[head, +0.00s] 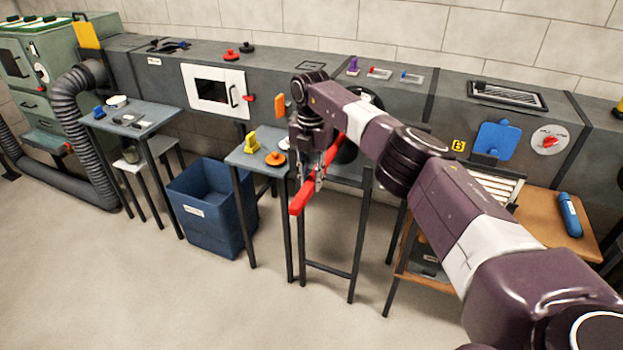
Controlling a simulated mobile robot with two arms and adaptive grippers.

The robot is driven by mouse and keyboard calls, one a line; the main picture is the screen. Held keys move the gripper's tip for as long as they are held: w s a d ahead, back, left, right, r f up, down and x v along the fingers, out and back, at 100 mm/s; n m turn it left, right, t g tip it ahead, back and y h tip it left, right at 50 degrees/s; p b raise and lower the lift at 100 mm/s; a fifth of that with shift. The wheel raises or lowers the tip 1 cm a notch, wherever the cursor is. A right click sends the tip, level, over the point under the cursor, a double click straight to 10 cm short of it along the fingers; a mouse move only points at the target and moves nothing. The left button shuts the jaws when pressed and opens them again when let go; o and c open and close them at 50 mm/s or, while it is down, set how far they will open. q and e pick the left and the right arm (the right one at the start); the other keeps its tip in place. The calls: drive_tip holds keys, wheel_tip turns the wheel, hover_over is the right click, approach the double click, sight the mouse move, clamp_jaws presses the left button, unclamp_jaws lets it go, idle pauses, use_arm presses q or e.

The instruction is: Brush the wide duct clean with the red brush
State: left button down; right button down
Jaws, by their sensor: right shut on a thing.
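My right gripper (309,178) hangs in the middle of the view, shut on the red brush (300,200). The brush's long red handle slants, its lower end towards me and its upper end towards the duct wall. A dark round shape shows at the upper end, partly hidden by my arm; I cannot tell whether it is the bristle head. A long grey duct (290,65) runs along the wall, with a white-framed rectangular opening (217,92) at the left. A dark round part behind my arm is mostly hidden. I cannot tell which opening is the wide duct's.
A small table (248,160) holds a yellow piece (252,143) and an orange disc (275,158). A blue bin (210,215) stands left of it. Another table (158,119) is further left. A blue cylinder (570,214) lies on a wooden top at right. The front floor is clear.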

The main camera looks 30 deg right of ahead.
sight(293, 209)
drive_tip(key=s+a+p, duration=0.2)
drive_tip(key=p, duration=0.1)
drive_tip(key=shift+a+r, duration=0.2)
drive_tip(key=shift+r, duration=0.1)
drive_tip(key=s+a+p, duration=0.1)
drive_tip(key=a+p, duration=0.1)
drive_tip(key=s+a+p, duration=0.2)
drive_tip(key=p, duration=0.1)
drive_tip(key=shift+s, duration=0.15)
drive_tip(key=s+a+p, duration=0.2)
drive_tip(key=shift+a+f, duration=0.1)
drive_tip(key=shift+a, duration=0.25)
drive_tip(key=s+a+p, duration=0.1)
drive_tip(key=a, duration=0.1)
drive_tip(key=s+a+p, duration=0.2)
drive_tip(key=shift+f, duration=0.15)
